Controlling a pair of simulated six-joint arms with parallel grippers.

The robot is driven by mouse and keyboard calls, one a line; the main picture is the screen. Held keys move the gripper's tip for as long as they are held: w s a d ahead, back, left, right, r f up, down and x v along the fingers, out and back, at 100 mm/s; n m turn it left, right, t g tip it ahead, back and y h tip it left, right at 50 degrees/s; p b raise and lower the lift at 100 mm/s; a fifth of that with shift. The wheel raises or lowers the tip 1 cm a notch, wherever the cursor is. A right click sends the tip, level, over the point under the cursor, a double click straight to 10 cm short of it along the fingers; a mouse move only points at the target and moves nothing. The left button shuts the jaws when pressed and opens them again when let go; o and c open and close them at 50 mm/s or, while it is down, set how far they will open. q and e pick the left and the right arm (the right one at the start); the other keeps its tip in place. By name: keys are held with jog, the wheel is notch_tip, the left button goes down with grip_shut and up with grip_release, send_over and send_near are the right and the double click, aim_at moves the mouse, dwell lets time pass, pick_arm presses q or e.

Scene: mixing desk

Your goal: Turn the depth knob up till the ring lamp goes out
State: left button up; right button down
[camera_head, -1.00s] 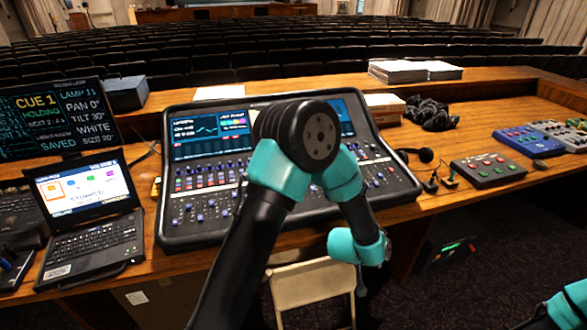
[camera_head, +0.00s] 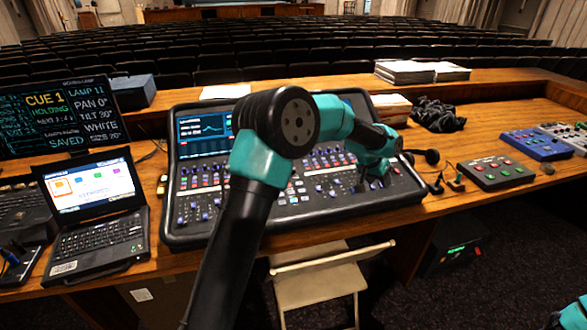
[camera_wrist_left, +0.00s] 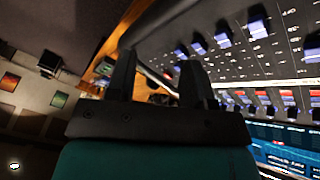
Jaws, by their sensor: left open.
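The mixing desk (camera_head: 215,232) stands on the wooden table, with several rows of small knobs and blue-capped faders. I cannot tell which knob is the depth knob, and I cannot make out a ring lamp. My left gripper (camera_head: 373,184) is over the right part of the desk, partly hidden by its own arm. In the left wrist view its two dark fingers (camera_wrist_left: 157,82) are apart with nothing between them. Fader caps (camera_wrist_left: 222,40) show beyond and to the right of the fingers. My right gripper does not show; only a teal piece of that arm is at the lower right.
A grey box with coloured buttons (camera_head: 497,172) and a blue box (camera_head: 537,145) stand to the right. An open laptop (camera_head: 93,215) is at the left. A folding chair (camera_head: 318,287) stands in front.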

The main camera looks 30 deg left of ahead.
pick_arm(q)
jog(key=a+r+g+y, duration=0.1)
jog(key=a+r, duration=0.3)
jog(key=a, duration=0.5)
jog(key=s+a+r+g+y, duration=0.1)
jog(key=a+r+y, duration=0.1)
jog(key=a, duration=0.8)
jog(key=s+a+r+g+y, duration=0.1)
jog(key=a+r+y, duration=0.1)
jog(key=a+r, duration=0.3)
jog(key=a, duration=0.4)
jog(key=shift+a+r+n+g, duration=0.3)
jog(key=shift+a+r+n, duration=0.05)
jog(key=shift+n, duration=0.05)
jog(key=shift+f, duration=0.1)
jog(key=f, duration=0.5)
jog(key=a+f, duration=0.1)
jog(key=f, duration=0.5)
jog(key=a+f, duration=0.1)
jog(key=f, duration=0.5)
jog(key=shift+w, duration=0.25)
grip_shut()
